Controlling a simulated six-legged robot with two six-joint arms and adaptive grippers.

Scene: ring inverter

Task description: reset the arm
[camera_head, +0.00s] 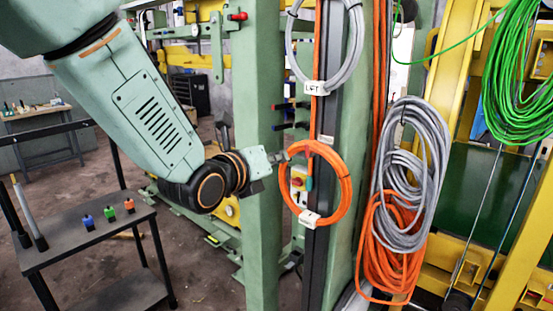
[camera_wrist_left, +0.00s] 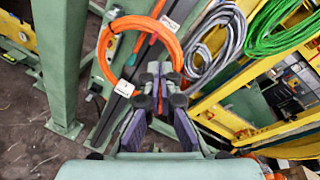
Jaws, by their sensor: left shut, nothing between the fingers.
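My left arm, pale green, comes in from the left in the head view. Its left gripper (camera_head: 281,157) is shut and empty, small and seen side-on at the left edge of an orange cable ring (camera_head: 346,188). I cannot tell whether it touches the ring. In the left wrist view the gripper (camera_wrist_left: 160,88) points at the ring's lower right side, and the orange cable ring (camera_wrist_left: 105,42) shows beyond the fingers. The ring hangs on a dark vertical rail with a white tag on its lower part. My right gripper is not in view.
A green post (camera_head: 262,130) stands close beside the gripper. A grey cable coil (camera_head: 358,40) hangs above the ring. Grey and orange coils (camera_head: 425,140) and a green coil (camera_head: 515,80) hang to the right. A dark table (camera_head: 60,250) with several small coloured objects stands at lower left.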

